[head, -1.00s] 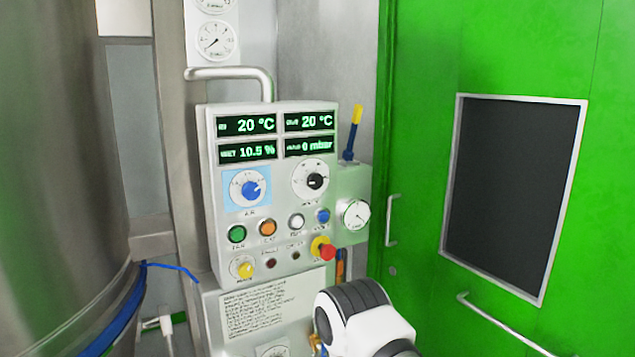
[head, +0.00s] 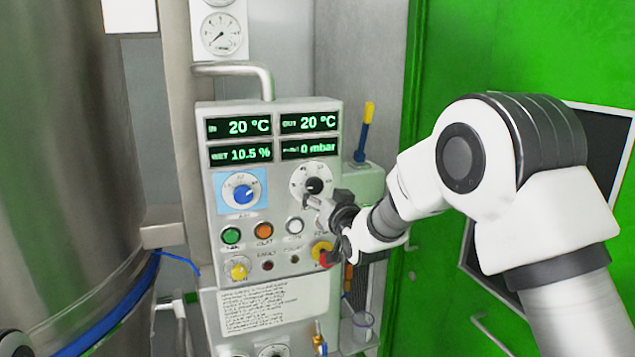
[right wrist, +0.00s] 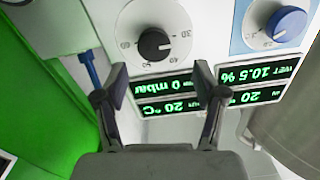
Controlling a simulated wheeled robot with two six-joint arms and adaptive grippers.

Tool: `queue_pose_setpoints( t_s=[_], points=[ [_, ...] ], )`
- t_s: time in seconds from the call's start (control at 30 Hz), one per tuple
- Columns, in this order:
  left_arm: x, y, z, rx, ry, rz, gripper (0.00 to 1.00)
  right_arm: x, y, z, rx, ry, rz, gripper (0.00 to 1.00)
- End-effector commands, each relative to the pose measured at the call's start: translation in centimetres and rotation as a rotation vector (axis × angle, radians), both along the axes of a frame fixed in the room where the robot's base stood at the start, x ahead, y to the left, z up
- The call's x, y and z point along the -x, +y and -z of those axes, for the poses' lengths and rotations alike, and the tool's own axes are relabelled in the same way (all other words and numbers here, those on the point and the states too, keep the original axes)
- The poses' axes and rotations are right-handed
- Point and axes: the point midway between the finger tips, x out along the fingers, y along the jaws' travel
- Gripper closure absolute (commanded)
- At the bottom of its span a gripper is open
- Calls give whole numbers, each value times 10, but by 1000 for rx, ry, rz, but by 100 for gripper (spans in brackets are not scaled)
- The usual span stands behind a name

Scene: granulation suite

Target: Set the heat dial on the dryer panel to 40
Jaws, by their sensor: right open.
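The heat dial (head: 314,185) is a black knob on a round white numbered scale, at the upper right of the dryer panel (head: 283,205). In the right wrist view the dial (right wrist: 154,44) appears upside down, with a pale mark on the knob; its exact setting is hard to read. My right gripper (head: 310,202) is in front of the panel, just below the dial. In the right wrist view its open fingers (right wrist: 161,80) are apart and empty, with the dial beyond the gap between the tips. My left gripper is not in view.
A blue knob (head: 242,194) sits left of the dial. Green (head: 231,236), orange (head: 264,231) and white (head: 295,226) buttons are below. A red emergency button (head: 327,258) is close under my right wrist. Displays (head: 242,127) fill the panel top. A green door (head: 455,60) stands right.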

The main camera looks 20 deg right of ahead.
Motion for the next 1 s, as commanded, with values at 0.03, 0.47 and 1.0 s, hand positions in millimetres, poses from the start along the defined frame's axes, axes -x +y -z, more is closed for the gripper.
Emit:
queue_pose_setpoints(
  t_s=[0.03,0.47,1.0],
  points=[
    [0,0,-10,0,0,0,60,-10,0,-4,-1,1,1,30],
    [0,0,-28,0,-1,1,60,-59,2,1,-1,2,1,30],
    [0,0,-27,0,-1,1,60,-58,2,2,-5,3,1,90]
  ],
)
